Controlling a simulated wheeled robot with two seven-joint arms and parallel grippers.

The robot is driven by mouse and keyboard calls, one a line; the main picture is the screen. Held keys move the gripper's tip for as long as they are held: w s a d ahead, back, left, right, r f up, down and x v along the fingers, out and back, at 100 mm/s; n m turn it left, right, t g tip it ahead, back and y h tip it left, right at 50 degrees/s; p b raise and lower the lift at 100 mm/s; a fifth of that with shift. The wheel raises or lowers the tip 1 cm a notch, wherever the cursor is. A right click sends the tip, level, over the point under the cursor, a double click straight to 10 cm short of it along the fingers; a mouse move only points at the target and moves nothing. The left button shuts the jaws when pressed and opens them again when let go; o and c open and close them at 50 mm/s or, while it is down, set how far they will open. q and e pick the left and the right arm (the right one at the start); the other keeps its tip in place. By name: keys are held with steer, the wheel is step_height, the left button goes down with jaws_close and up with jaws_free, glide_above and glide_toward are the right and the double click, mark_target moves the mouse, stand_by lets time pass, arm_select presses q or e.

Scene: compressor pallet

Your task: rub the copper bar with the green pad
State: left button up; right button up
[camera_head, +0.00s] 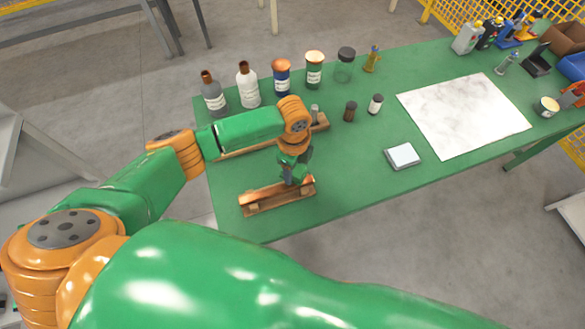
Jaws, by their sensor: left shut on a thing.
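A copper-coloured bar (262,194) lies on a wooden stand at the near left part of the green table. My left gripper (291,180) comes down from above over the right half of this bar. It is shut on what appears to be the green pad, which is mostly hidden by the fingers and hard to tell from the green table. I cannot tell whether the pad touches the bar. My right gripper is not in view.
A second long wooden piece (240,149) lies behind, partly under my left arm. Several bottles and jars (282,78) stand along the back edge. A small white-topped device (403,156) and a marble sheet (463,114) lie to the right. The table's front middle is clear.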

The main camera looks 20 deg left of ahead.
arm_select(q)
steer(key=shift+w+r, duration=0.1)
steer(key=shift+r, duration=0.6)
steer(key=shift+s+r, duration=0.25)
steer(key=shift+r, duration=0.15)
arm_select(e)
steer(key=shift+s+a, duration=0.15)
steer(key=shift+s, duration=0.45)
arm_select(q)
steer(key=shift+w+f, duration=0.1)
steer(key=shift+w, duration=0.1)
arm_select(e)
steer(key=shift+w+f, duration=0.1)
arm_select(q)
steer(key=shift+s, duration=0.15)
